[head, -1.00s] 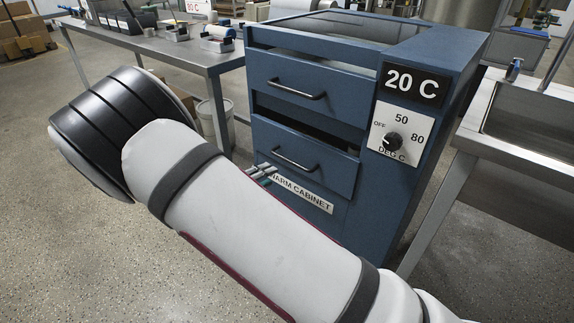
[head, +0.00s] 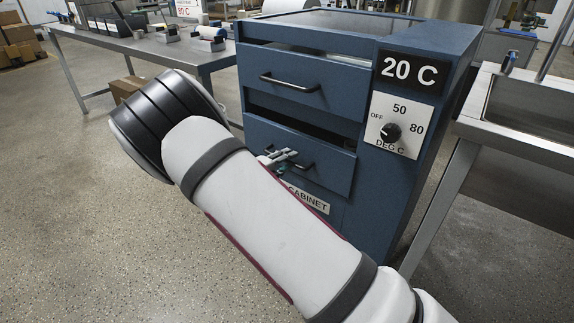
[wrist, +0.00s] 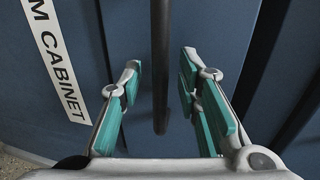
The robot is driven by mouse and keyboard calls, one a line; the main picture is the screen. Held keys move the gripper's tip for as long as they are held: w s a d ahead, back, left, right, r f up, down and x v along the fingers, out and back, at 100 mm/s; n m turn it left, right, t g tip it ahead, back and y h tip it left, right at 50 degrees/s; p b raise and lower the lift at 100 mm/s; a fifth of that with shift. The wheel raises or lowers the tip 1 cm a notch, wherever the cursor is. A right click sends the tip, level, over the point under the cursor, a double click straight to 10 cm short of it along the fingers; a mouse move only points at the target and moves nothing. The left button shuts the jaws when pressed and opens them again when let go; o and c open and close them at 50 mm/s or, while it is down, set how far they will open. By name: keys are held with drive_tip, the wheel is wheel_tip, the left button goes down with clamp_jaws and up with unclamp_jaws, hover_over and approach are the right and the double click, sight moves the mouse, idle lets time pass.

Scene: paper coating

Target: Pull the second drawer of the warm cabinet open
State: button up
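The blue warm cabinet (head: 400,195) stands in the middle of the head view. Its second drawer (head: 340,172) is the lower one, with a dark gap above its front. The drawer's dark bar handle (head: 306,168) is partly hidden by my gripper (head: 281,157). In the wrist view, the handle (wrist: 160,65) runs upright in the picture between the two teal-padded fingers of my gripper (wrist: 158,82). The fingers are open, with space visible on both sides of the bar. My arm covers part of the label (head: 308,200) below the drawer.
The upper drawer (head: 340,90) has its own handle (head: 290,82) above. A temperature dial (head: 391,132) and a 20 C display (head: 411,72) are on the cabinet's front right. A metal sink bench (head: 468,130) stands close at the right. A steel table (head: 130,45) is behind left.

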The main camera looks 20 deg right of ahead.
drive_tip(key=shift+w+d, duration=0.1)
drive_tip(key=shift+d, duration=0.1)
clamp_jaws()
drive_tip(key=shift+a, duration=0.1)
drive_tip(key=f+p+v, duration=0.3)
drive_tip(key=p+v, duration=0.1)
drive_tip(key=v, duration=1)
drive_tip(key=s+a+f+p+v, duration=0.1)
drive_tip(key=f+p+v, duration=0.2)
drive_tip(key=v, duration=1.2)
drive_tip(key=shift+p, duration=0.95)
drive_tip(key=shift+a+f, duration=0.1)
unclamp_jaws()
